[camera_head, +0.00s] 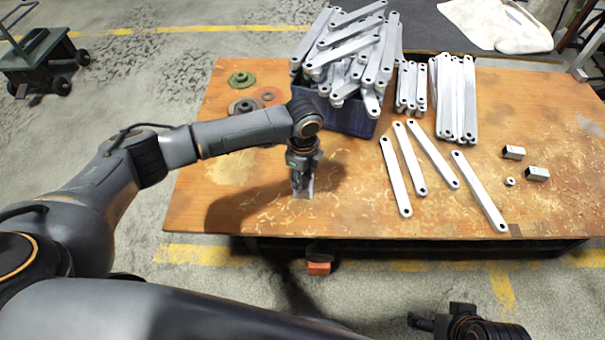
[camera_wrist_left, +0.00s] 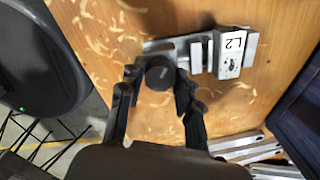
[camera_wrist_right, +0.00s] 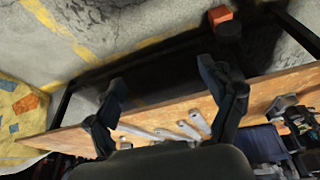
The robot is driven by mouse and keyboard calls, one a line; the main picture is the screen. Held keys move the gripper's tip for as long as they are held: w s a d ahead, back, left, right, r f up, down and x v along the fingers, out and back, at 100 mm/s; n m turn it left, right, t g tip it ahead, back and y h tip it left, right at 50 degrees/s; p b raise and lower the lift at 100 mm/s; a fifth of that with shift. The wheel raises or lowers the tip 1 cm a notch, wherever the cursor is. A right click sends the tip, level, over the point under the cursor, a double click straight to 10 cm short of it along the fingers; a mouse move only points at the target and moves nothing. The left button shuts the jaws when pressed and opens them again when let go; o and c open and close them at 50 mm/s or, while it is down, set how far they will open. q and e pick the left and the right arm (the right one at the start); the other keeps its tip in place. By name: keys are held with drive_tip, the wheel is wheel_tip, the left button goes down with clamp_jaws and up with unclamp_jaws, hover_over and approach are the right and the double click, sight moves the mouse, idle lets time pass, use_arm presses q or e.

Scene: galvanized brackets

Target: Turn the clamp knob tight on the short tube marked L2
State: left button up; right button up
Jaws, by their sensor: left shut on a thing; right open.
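The short tube marked L2 (camera_wrist_left: 232,50) shows its white label in the left wrist view. It sits at the right part of a grey metal clamp (camera_wrist_left: 198,55) on the wooden table. The round black clamp knob (camera_wrist_left: 159,74) is at the clamp's left part. My left gripper (camera_wrist_left: 157,84) is shut on the knob, one finger on each side. In the head view my left gripper (camera_head: 302,186) points down near the table's front edge and hides most of the clamp. My right gripper (camera_wrist_right: 163,85) is open and empty, off the table's front edge.
A dark blue bin (camera_head: 345,117) heaped with galvanized bars stands behind my left gripper. Loose bars (camera_head: 480,190) and small metal blocks (camera_head: 537,174) lie to the right. The table's front left is clear.

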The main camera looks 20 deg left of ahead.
use_arm(q)
drive_tip(key=m+p, duration=0.2)
drive_tip(key=m, duration=0.6)
drive_tip(key=shift+r+m, duration=0.1)
drive_tip(key=shift+m, duration=0.2)
drive_tip(key=m, duration=0.2)
drive_tip(key=shift+m, duration=0.4)
drive_tip(key=o, duration=1.1)
use_arm(e)
drive_tip(key=s+x, duration=0.1)
drive_tip(key=x, duration=0.8)
drive_tip(key=shift+f+g, duration=0.3)
drive_tip(key=shift+f, duration=0.05)
drive_tip(key=shift+a+r, duration=0.1)
drive_tip(key=shift+r, duration=0.05)
